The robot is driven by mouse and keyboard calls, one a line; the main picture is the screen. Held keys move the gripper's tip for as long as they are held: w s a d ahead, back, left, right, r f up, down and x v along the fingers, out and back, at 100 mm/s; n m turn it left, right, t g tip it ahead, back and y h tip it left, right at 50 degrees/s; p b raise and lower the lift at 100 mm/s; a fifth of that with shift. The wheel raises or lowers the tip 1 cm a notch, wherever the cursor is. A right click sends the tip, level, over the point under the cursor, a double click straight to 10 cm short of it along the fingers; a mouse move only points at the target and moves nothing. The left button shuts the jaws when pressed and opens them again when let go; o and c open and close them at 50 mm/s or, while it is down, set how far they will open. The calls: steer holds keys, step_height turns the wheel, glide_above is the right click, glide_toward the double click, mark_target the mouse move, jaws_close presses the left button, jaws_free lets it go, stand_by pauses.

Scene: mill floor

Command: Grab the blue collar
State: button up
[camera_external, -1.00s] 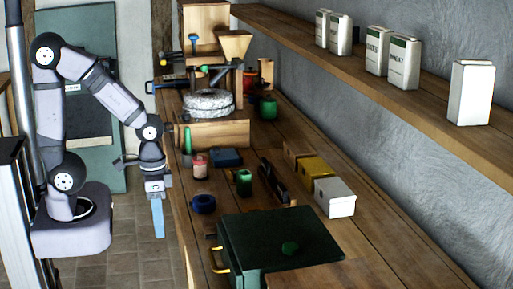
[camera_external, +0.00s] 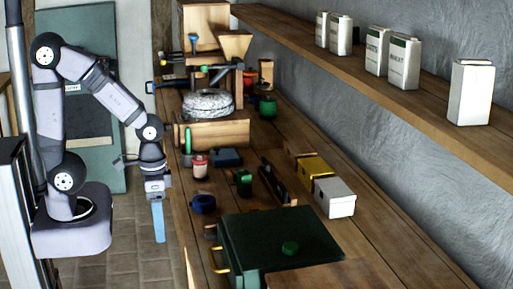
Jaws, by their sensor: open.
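The blue collar (camera_external: 203,204) is a dark blue ring-like piece lying on the wooden bench (camera_external: 263,168), close to its left edge and near the green chest. My gripper (camera_external: 159,222) points down beside the bench, left of the blue collar and apart from it. Its light blue fingers are seen edge-on and nothing shows between them. It is open and empty.
A pink-red jar (camera_external: 200,167), a dark blue block (camera_external: 226,157) and a green jar (camera_external: 244,183) stand behind the collar. The green chest (camera_external: 270,245) with brass handles is in front.

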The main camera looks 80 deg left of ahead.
steer(key=shift+o, duration=0.9)
